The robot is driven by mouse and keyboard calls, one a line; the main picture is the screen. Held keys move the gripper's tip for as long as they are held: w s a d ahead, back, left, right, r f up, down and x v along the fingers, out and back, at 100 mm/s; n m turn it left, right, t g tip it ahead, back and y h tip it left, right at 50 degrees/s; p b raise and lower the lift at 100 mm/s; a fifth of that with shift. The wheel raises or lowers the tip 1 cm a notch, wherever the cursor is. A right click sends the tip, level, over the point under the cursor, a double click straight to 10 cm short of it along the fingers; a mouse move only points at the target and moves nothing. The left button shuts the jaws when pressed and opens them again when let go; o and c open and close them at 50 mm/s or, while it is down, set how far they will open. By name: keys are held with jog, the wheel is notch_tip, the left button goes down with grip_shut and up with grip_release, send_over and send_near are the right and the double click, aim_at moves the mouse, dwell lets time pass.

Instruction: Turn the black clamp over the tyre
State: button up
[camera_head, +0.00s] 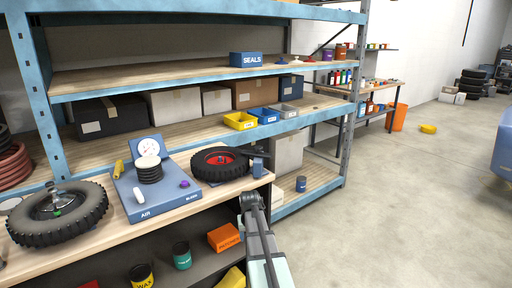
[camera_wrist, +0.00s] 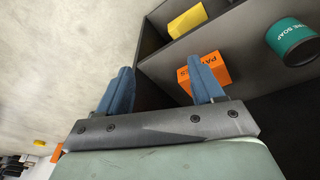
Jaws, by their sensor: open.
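A black tyre with a red hub (camera_head: 220,162) lies flat near the right end of the workbench top. A small dark piece, apparently the black clamp (camera_head: 258,153), is at the tyre's right edge, above a blue block (camera_head: 258,170); its exact shape and whether it touches the tyre are too small to tell. My gripper (camera_head: 249,197) is in front of the bench's right end, below and apart from the clamp. In the wrist view my gripper (camera_wrist: 167,64) has its two blue fingers wide apart with nothing between them. The clamp and tyre do not show there.
A second wheel (camera_head: 58,212) and a blue air gauge unit (camera_head: 156,186) stand on the bench to the left. An orange box (camera_head: 223,237) and tins sit on the shelf below. Shelving with bins rises behind. The floor on the right is open.

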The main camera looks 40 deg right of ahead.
jog(key=s+a+f+n+g+y, duration=0.1)
jog(key=s+a+f+g, duration=0.1)
jog(key=s+a+f, duration=0.8)
jog(key=s+a+f+g+y, duration=0.1)
jog(key=s+a+f, duration=0.5)
jog(key=a+f, duration=0.45)
jog(key=s+a+f+n+g, duration=0.1)
jog(key=s+a+f+g, duration=0.1)
jog(key=s+a+f, duration=0.45)
jog(key=s+a+f+n+g, duration=0.2)
jog(key=s+a+f, duration=0.1)
jog(key=s, duration=0.7)
jog(key=s+a+f+n+g, duration=0.1)
jog(key=s+a+f+g, duration=0.1)
jog(key=s+a+f, duration=0.45)
jog(key=n+t+h, duration=0.5)
jog(key=n+t, duration=0.1)
jog(key=n, duration=0.9)
send_near(258, 147)
jog(key=x, duration=0.8)
